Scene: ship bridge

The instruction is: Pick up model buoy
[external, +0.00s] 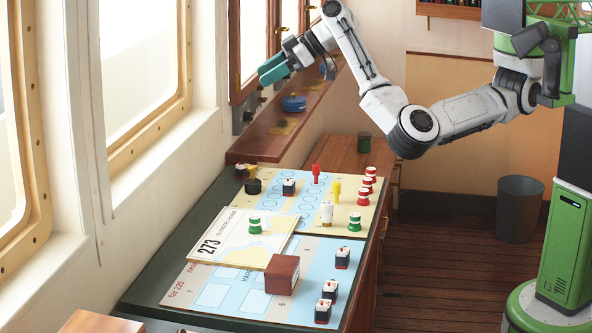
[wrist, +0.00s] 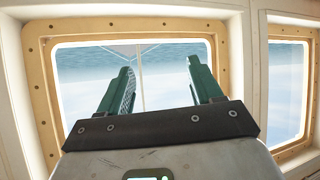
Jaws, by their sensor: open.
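Several small buoy-like models stand on the chart table in the external view; I cannot tell which one the task means. They include a red one (external: 315,173), a yellow one (external: 336,192), a black one (external: 252,185), red-and-white striped ones (external: 363,197), and green-and-white striped ones (external: 354,222), one of which stands on a card (external: 254,225). My gripper (external: 272,70) is raised by the windows, well above and beyond these models. In the wrist view my gripper (wrist: 160,78) has its green fingers wide apart with nothing between them, facing a window.
Small dark model boats (external: 342,258) and a brown box (external: 281,274) stand on the chart (external: 228,302). A wooden ledge (external: 250,149) under the windows holds a blue item (external: 293,104). A dark green cup (external: 364,143) stands behind the chart. A bin (external: 520,208) is on the floor.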

